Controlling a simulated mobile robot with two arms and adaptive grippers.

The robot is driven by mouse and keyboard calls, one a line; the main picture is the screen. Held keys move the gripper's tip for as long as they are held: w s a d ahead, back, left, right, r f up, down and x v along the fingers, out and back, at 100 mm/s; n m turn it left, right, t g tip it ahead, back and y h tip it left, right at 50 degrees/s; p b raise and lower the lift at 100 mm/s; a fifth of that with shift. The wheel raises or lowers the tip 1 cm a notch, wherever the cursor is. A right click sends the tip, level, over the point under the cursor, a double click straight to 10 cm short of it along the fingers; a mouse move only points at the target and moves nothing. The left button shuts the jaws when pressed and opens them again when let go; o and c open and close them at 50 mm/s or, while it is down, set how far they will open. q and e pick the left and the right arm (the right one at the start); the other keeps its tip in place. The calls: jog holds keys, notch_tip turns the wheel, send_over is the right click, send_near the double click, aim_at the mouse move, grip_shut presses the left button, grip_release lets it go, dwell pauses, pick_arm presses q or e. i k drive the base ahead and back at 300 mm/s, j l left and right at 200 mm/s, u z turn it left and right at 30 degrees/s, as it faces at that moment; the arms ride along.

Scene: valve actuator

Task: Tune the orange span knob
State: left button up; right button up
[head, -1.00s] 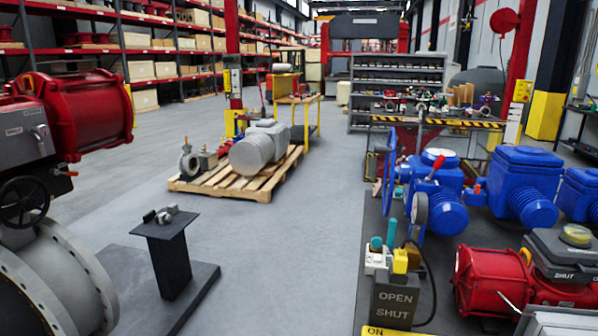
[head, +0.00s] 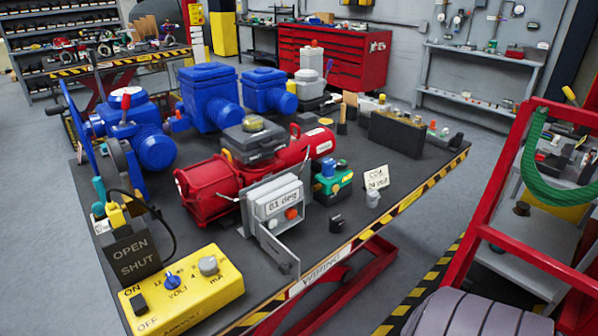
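A grey box (head: 262,200) with an open door stands at the front of the dark worktable (head: 400,180). Its display reads what looks like "81 deg". A small orange-red knob (head: 291,213) sits on its face below the display, with a small grey part beside it. I cannot read a label on the knob. The box stands against the red actuator (head: 205,190), which has a dark top unit with a yellow dome. Neither of my grippers is in view.
A yellow calibrator box (head: 190,290) lies at the table's front left, near the OPEN/SHUT box (head: 133,258). A green-and-blue device (head: 332,183) and a small sign (head: 376,178) stand right of the grey box. A red-framed cart (head: 500,240) stands right, with floor between.

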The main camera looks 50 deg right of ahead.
aim_at(290, 213)
jog(key=z, duration=1.35)
